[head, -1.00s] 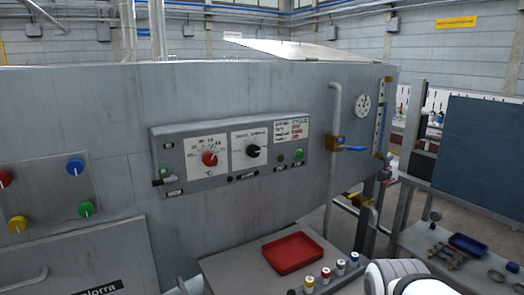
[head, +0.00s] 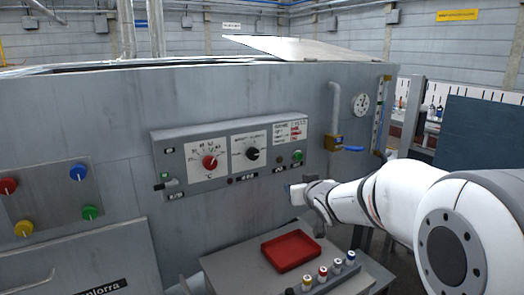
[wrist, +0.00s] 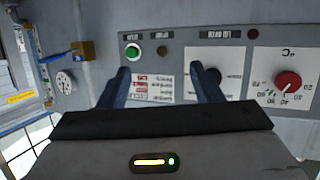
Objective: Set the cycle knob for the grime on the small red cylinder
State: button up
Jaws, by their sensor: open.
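The control panel (head: 232,180) on the grey machine carries a red knob (head: 210,162) on a white dial and a black knob (head: 252,153) on a second white dial. A card with red lines (head: 290,131) is beside the black knob; its text is too small to read. My gripper (head: 292,192) is open and empty, below and right of the panel. In the wrist view, which is upside down, the black knob (wrist: 213,77) shows just behind the right finger and the card (wrist: 152,88) shows between the fingers.
A red tray (head: 290,251) and several small jars with coloured caps (head: 323,272) are on the table below. A green button (head: 298,155) is on the panel's right. A blue-handled valve (head: 343,147) is farther right.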

aim_at(254, 155)
jog(key=w+a+r+n+y+p, duration=0.1)
jog(key=w+a+y, duration=0.1)
jog(key=w+a, duration=0.2)
jog(key=w+a+r+n+y+p, duration=0.1)
jog(key=w+a+y, duration=0.1)
jog(key=a, duration=0.3)
jog(key=w+a+r+n+t+y+p, duration=0.1)
jog(key=w+a+y, duration=0.1)
jog(key=w+a, duration=0.2)
jog(key=shift+w+a+r+y, duration=0.15)
jog(key=shift+w+r+y, duration=0.2)
jog(key=shift+w, duration=0.45)
jog(key=shift+c, duration=0.5)
jog(key=c, duration=0.9)
